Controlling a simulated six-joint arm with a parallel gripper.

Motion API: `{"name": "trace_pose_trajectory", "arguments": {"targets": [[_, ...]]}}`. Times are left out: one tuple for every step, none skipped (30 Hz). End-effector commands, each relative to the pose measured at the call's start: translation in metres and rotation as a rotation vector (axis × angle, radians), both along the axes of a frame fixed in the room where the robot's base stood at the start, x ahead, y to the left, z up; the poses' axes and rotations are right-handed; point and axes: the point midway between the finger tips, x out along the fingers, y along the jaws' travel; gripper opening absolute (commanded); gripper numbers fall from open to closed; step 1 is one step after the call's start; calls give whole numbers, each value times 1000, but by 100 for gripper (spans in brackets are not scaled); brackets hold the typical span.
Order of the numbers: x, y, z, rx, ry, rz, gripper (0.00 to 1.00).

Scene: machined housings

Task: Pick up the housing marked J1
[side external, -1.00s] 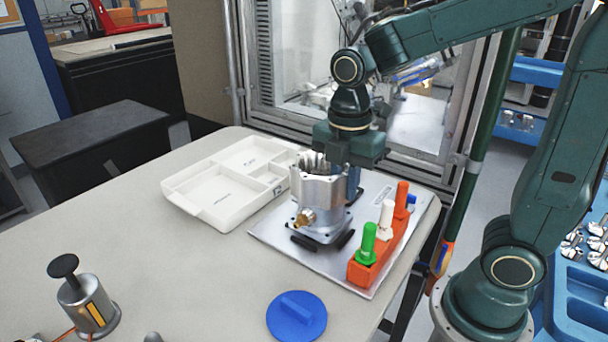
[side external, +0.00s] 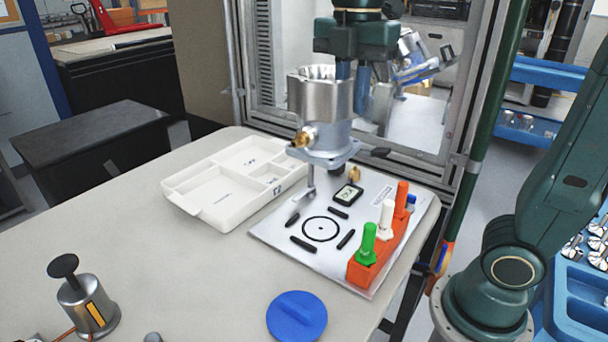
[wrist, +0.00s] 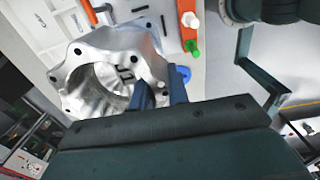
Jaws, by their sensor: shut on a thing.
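A silver machined housing (side external: 322,100) with a flanged base and a brass fitting hangs in the air above the fixture plate (side external: 280,245) in the side external view. My gripper (side external: 352,90) is shut on the housing's wall at its right side. In the wrist view the housing (wrist: 125,50) shows its open bore and bolt holes, with a dark mark inside that I cannot read surely. The blue fingers of my gripper (wrist: 160,95) reach its rim at the near side. The housing looks about upright.
A white tray (side external: 190,202) lies left, a blue disc (side external: 297,316) in front. Machine frame stands behind.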

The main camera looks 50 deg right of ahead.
Motion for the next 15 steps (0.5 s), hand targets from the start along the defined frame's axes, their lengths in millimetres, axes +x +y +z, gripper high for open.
{"name": "trace_pose_trajectory", "arguments": {"targets": [[1, 0, 6, 0, -6, 0, 0], [1, 0, 8, 0, -6, 0, 0], [1, 0, 11, 0, -6, 0, 0], [1, 0, 13, 0, -6, 0, 0], [1, 0, 14, 0, -5, 0, 0], [0, 0, 16, 0, -4, 0, 0], [0, 0, 17, 0, -4, 0, 0], [0, 0, 18, 0, -5, 0, 0], [0, 0, 19, 0, -5, 0, 0], [0, 0, 20, 0, -5, 0, 0], [0, 0, 20, 0, -5, 0, 0], [0, 0, 21, 0, -4, 0, 0], [0, 0, 21, 0, -4, 0, 0], [0, 0, 21, 0, -4, 0, 0], [0, 0, 21, 0, -4, 0, 0]]}}
